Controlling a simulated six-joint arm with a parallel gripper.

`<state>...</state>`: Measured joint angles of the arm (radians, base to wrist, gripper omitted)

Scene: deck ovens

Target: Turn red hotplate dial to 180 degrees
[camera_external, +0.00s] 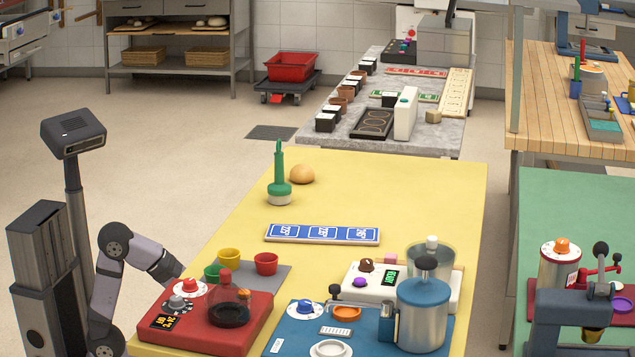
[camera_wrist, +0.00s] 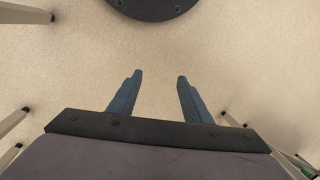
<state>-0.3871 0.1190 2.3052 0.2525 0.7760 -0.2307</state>
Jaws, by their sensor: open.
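A red hotplate (camera_external: 255,318) stands at the near left corner of the yellow table. On its left side it has a red knob on a white dial (camera_external: 189,287), a grey knob (camera_external: 180,303) and a dark display (camera_external: 170,322) with orange digits. I cannot read the dial's setting. A flask with dark liquid (camera_external: 229,310) sits on its plate. My gripper (camera_wrist: 160,75) is open and empty in the wrist view, with only floor between its fingers. In the external view my arm reaches toward the hotplate's left side, but the fingers cannot be made out.
Green, yellow and red cups (camera_external: 229,257) stand on a grey mat behind the hotplate. A blue device with a blue knob (camera_external: 304,308) stands to its right, and a white device (camera_external: 362,276) behind that. The yellow table (camera_external: 390,195) is mostly clear farther back.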

